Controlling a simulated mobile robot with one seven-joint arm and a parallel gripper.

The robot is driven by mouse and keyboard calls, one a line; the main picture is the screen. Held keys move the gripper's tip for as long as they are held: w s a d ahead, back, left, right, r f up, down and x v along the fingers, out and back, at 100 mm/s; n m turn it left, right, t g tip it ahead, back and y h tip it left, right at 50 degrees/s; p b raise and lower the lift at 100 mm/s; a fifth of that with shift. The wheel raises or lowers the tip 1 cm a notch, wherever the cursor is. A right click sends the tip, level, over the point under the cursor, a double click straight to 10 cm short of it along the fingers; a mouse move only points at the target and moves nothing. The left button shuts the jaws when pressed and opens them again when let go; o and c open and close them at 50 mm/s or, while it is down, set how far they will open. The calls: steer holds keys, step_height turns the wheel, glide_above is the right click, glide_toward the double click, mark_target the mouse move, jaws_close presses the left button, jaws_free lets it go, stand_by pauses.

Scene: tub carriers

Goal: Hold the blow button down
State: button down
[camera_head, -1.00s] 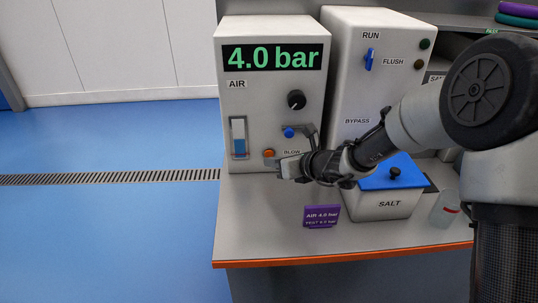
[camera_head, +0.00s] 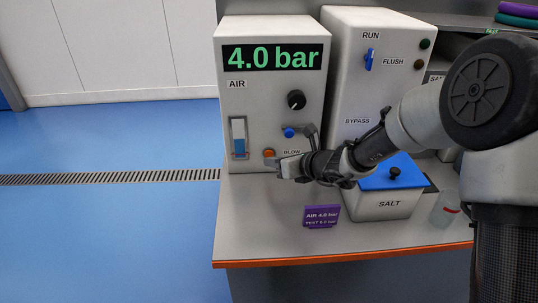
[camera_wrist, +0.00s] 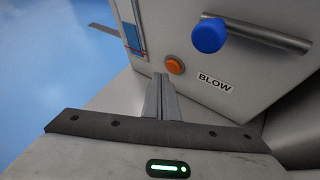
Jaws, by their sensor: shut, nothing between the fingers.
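The orange blow button (camera_head: 268,153) is low on the front of the white AIR box (camera_head: 258,103), left of the BLOW label. My gripper (camera_head: 270,163) is shut and empty, just below the button and close to the box front. In the wrist view my fingertips (camera_wrist: 160,78) are just left of and below the button. They do not cover it, and I cannot tell whether they touch anything. The green display (camera_head: 272,57) reads 4.0 bar.
A blue ball-ended lever (camera_head: 289,132) sticks out above the button. A black knob (camera_head: 296,100) and a gauge with blue fill (camera_head: 239,139) are on the same face. A purple sign (camera_head: 321,216) and a blue-lidded SALT tub (camera_head: 384,206) stand on the bench (camera_head: 255,225).

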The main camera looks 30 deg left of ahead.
steer(key=shift+w, duration=0.1)
steer(key=shift+w+a, duration=0.2)
steer(key=shift+w, duration=0.05)
steer(key=shift+w+a+r, duration=0.1)
steer(key=shift+w+a, duration=0.15)
steer(key=shift+w, duration=0.15)
stand_by(1.5)
steer(key=shift+s+d, duration=0.1)
steer(key=shift+s+d+b, duration=0.35)
steer(key=shift+s+b, duration=0.1)
steer(key=shift+s, duration=0.2)
steer(key=shift+s+d+f+b, duration=0.1)
steer(key=shift+s+d+b, duration=0.3)
steer(key=shift+s, duration=0.2)
steer(key=shift+s+d+f+b, duration=0.1)
steer(key=shift+s+d+b, duration=0.15)
steer(key=shift+s+b, duration=0.25)
steer(key=shift+s+d+r+b, duration=0.1)
steer(key=shift+s+d+b, duration=0.15)
steer(key=shift+s, duration=0.35)
steer(key=shift+s+d+b, duration=0.15)
steer(key=shift+s+d, duration=0.2)
steer(key=shift+s, duration=0.2)
